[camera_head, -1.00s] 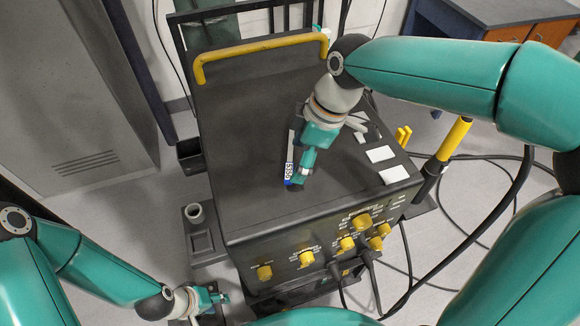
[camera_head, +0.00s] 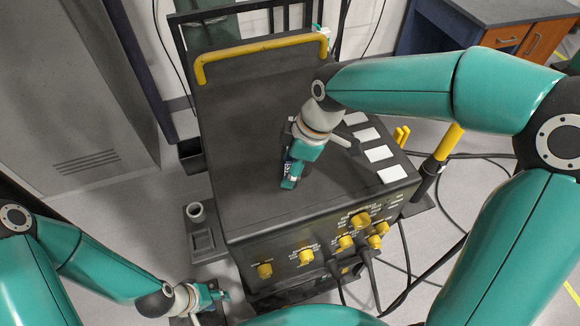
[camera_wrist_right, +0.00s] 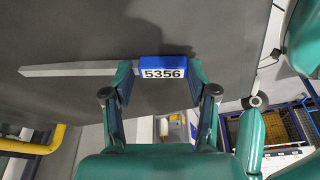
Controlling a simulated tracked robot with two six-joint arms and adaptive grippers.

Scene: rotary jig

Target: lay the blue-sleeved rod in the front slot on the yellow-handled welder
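The grey rod with a blue sleeve (camera_wrist_right: 164,67), labelled 5356, appears in the right wrist view, its bare part (camera_wrist_right: 75,69) reaching left over the dark top. In the head view my right gripper (camera_head: 291,182) is low over the top of the yellow-handled welder (camera_head: 240,130) and hides most of the rod. In the right wrist view my right gripper (camera_wrist_right: 161,78) has its fingers apart, one near each end of the sleeve; a firm hold is not visible. My left gripper (camera_head: 222,294) is small at the lower left, away from the welder. I cannot make out the front slot.
White cards (camera_head: 380,153) lie on the welder's right side. Yellow knobs (camera_head: 306,257) and cables are on its front. A holder with a cup (camera_head: 196,212) stands to the left. A grey cabinet (camera_head: 75,90) and a blue desk (camera_head: 480,25) stand behind.

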